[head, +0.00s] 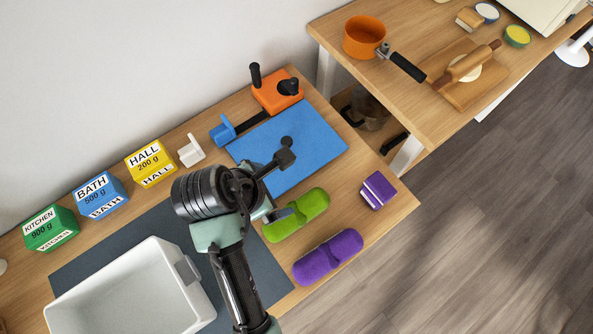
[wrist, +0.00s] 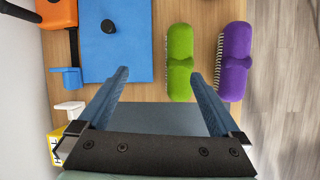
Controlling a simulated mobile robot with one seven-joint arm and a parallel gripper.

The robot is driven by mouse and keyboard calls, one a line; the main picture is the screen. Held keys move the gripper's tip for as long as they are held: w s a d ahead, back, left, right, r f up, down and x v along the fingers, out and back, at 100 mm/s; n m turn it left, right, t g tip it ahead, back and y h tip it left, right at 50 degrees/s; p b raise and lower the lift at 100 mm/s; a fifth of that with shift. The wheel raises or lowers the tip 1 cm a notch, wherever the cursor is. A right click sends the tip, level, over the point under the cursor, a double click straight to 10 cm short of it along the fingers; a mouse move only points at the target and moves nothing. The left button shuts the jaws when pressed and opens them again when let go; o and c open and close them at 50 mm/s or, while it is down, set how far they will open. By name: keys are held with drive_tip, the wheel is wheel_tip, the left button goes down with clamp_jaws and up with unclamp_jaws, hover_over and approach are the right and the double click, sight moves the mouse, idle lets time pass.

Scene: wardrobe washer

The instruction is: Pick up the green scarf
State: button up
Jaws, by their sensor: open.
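The green scarf (head: 297,215) lies on the wooden table as a rolled, two-lobed bundle, just right of my arm's end in the head view. In the wrist view the green scarf (wrist: 180,62) lies ahead of my gripper, right of centre, with a fringe along its left side. My gripper (wrist: 160,78) is open and empty, with its two blue-grey fingers spread wide. The right finger's tip is close to the scarf's near end in the picture; I cannot tell the height between them. In the head view my arm's wrist hides the fingers in part.
A purple scarf (head: 328,257) lies beside the green one, with a gap between them. A purple box (head: 377,191) stands near the table edge. A blue mat (head: 305,140), an orange device (head: 277,92) and a white bin (head: 130,290) are also on the table.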

sight(297, 211)
drive_tip(key=shift+n+g+h, duration=0.3)
drive_tip(key=shift+n+g, duration=0.3)
drive_tip(key=shift+n, duration=0.1)
drive_tip(key=d+f, duration=0.1)
drive_tip(key=f, duration=0.2)
drive_tip(key=s+f, duration=0.1)
drive_tip(key=f, duration=0.1)
drive_tip(key=d+f+b, duration=0.1)
drive_tip(key=f, duration=0.2)
drive_tip(key=shift+s+d+f, duration=0.2)
drive_tip(key=shift+d+f, duration=0.1)
drive_tip(key=shift+f, duration=0.05)
drive_tip(key=x, duration=0.5)
drive_tip(key=shift+f, duration=0.35)
clamp_jaws()
